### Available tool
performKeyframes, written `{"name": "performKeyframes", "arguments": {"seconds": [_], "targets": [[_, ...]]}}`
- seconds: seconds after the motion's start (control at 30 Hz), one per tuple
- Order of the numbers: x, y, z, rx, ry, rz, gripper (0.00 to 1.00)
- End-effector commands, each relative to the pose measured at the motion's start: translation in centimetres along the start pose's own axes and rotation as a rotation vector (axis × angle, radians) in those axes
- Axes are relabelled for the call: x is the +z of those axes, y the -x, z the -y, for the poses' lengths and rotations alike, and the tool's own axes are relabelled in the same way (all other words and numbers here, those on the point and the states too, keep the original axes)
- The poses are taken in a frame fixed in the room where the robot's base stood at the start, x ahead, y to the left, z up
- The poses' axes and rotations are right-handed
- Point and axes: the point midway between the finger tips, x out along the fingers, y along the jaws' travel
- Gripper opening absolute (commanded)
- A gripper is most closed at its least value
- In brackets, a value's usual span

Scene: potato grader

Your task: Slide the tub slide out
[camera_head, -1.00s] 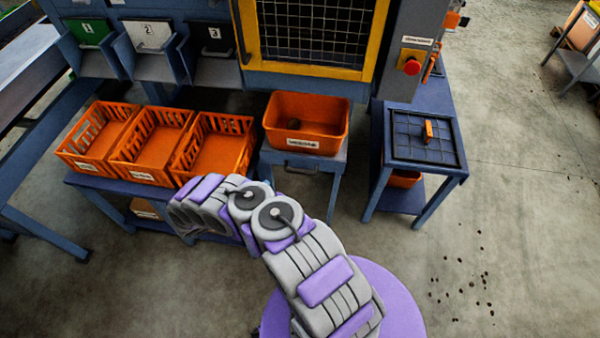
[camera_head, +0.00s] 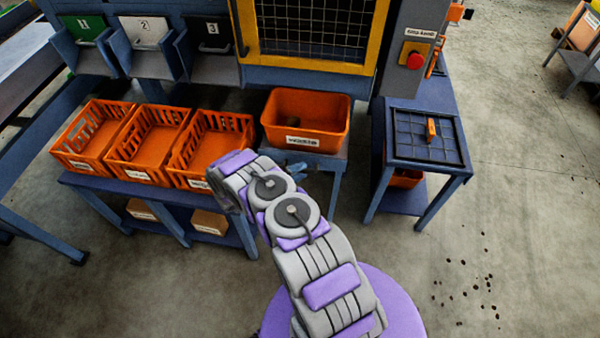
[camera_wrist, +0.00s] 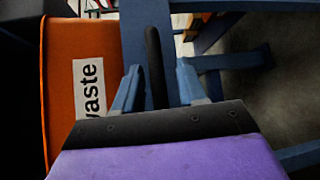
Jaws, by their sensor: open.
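The orange waste tub (camera_head: 306,117) sits on the blue tub slide (camera_head: 336,158) below the yellow-framed mesh door. The tub and its "waste" label fill the left of the wrist view (camera_wrist: 60,95), which is turned on its side. The slide's dark bar handle (camera_wrist: 153,45) stands upright in that view. My gripper (camera_wrist: 158,72) is open, with one blue finger on each side of the handle. Contact between fingers and handle cannot be told. In the head view my gripper (camera_head: 292,168) is small, at the slide's front, and partly hidden by my arm.
Three orange crates (camera_head: 150,145) stand on a blue bench left of the tub. A blue table with a grid top (camera_head: 425,138) and a small orange piece stands to the right. Concrete floor (camera_head: 500,220) is open in front and right, with scattered dark bits.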

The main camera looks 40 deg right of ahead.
Motion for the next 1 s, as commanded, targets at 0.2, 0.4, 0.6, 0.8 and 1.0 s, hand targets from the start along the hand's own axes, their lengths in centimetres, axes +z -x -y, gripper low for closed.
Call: {"name": "performKeyframes", "arguments": {"seconds": [0.2, 0.4, 0.6, 0.8, 1.0], "targets": [[0.0, -0.52, -0.06, 0.001, -0.001, 0.0, 0.41], [-0.01, -0.5, -0.08, 0.001, -0.001, 0.0, 0.36], [-0.01, -0.49, -0.07, 0.001, -0.001, 0.001, 0.17], [-0.02, -0.48, 0.0, 0.0, 0.0, 0.001, 0.0], [-0.02, -0.46, 0.06, -0.001, 0.001, 0.001, 0.0]]}}
